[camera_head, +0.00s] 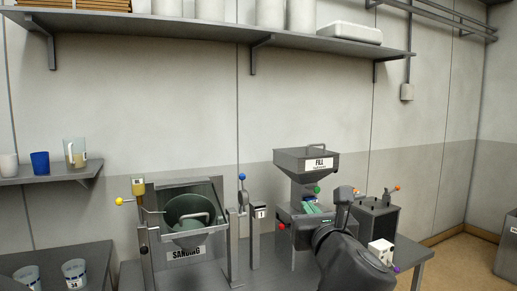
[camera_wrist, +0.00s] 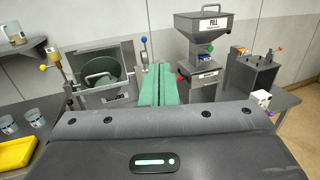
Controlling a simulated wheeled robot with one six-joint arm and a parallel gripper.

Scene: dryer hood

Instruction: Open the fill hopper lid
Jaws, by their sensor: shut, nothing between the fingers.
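The fill hopper (camera_head: 305,164) is a grey funnel with a white FILL label, on a machine at the right of the bench. Its flat lid (camera_head: 300,152) is down on top, with an arched handle (camera_head: 317,146). The hopper (camera_wrist: 203,32) also shows upper right in the wrist view, with the lid's handle (camera_wrist: 207,8) near the top edge. My gripper (camera_wrist: 158,72) has green fingers, shut and empty, pointing between the sanding unit and the hopper. In the head view my gripper (camera_head: 311,208) appears in front of the machine below the hopper, apart from the lid.
A sanding unit (camera_head: 186,253) with a round green drum (camera_head: 190,212) stands left. A post with a blue knob (camera_head: 242,177) stands between it and the hopper. A dark box (camera_head: 377,218) with orange-tipped levers stands right. A loaded shelf (camera_head: 220,33) runs above.

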